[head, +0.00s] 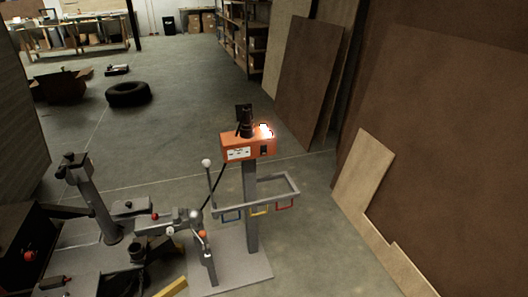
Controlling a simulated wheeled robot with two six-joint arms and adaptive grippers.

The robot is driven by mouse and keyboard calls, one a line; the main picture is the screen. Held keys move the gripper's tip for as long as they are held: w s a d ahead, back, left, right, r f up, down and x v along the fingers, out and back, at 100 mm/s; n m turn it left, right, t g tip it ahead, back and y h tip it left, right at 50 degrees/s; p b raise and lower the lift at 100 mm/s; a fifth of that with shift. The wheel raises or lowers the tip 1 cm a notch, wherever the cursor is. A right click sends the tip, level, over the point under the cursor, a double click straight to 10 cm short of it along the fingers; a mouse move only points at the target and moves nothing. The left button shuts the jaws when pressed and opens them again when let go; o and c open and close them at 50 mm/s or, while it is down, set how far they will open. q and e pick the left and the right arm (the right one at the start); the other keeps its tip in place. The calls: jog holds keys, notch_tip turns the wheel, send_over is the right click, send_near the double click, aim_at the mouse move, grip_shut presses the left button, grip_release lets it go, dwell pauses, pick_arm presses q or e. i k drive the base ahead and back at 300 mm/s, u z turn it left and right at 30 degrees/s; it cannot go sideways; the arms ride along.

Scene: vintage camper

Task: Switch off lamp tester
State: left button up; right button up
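A black fitting (244,122) stands on top beside the lamp. Neither of my grippers is visible.
A machine with a column (92,200) and levers fills the lower left. Brown boards (315,75) lean at the right. A tyre (128,94) lies behind on open floor.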

aim_at(263, 147)
jog(key=k, duration=0.65)
jog(key=u, duration=0.25)
jog(key=i, duration=0.45)
jog(key=u, duration=0.5)
jog(key=i, duration=1.5)
jog(key=z, duration=0.25)
